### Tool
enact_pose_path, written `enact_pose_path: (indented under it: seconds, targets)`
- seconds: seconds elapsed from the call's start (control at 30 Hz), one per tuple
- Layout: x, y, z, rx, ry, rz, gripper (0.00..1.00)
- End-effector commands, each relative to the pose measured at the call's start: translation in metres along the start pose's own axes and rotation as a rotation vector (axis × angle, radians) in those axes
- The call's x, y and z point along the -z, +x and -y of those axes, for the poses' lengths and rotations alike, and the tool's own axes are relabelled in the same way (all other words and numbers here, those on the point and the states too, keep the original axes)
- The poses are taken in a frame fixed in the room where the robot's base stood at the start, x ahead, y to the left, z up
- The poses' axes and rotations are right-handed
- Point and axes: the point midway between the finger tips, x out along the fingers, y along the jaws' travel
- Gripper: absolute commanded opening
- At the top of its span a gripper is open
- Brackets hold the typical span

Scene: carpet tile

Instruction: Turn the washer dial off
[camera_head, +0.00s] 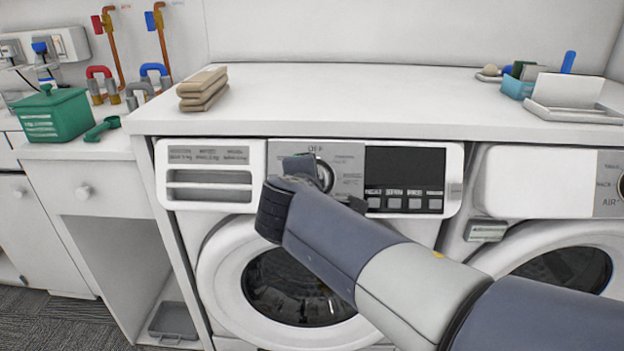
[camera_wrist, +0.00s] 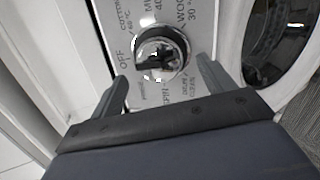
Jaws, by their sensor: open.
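The washer (camera_head: 215,245) stands under the white counter, with a round door and a control panel. Its chrome dial (camera_head: 325,174) is on the grey panel below the word OFF, partly hidden by my gripper (camera_head: 326,180). In the wrist view the dial (camera_wrist: 160,53) sits ahead of my gripper (camera_wrist: 165,85), roughly between its two spread fingers. The fingers are open and empty. I cannot tell whether either finger touches the dial. The OFF label (camera_wrist: 124,62) shows left of the dial there. The dial's exact pointer setting is hard to tell.
A second machine (camera_head: 535,185) stands to the right. Folded tan cloths (camera_head: 203,89) and a blue holder (camera_head: 517,87) lie on the white counter (camera_head: 370,95). A green box (camera_head: 54,115) and scoop (camera_head: 102,128) are at left. The counter edge overhangs just above the panel.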

Motion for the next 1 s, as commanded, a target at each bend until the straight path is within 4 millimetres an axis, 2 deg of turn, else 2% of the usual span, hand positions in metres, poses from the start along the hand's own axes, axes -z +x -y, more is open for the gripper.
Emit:
enact_pose_path:
  seconds: [0.03,0.2,0.4,0.83,1.0]
  targets:
    - [0.001,-0.014,-0.003,-0.004,0.001,-0.006,0.77]
    - [0.001,-0.048,-0.002,-0.002,0.001,-0.006,0.77]
    - [0.001,-0.071,-0.001,-0.001,0.001,-0.003,0.77]
    - [0.000,-0.077,0.000,0.001,0.000,0.000,0.77]
    - [0.000,-0.070,0.001,0.002,0.001,0.002,0.77]
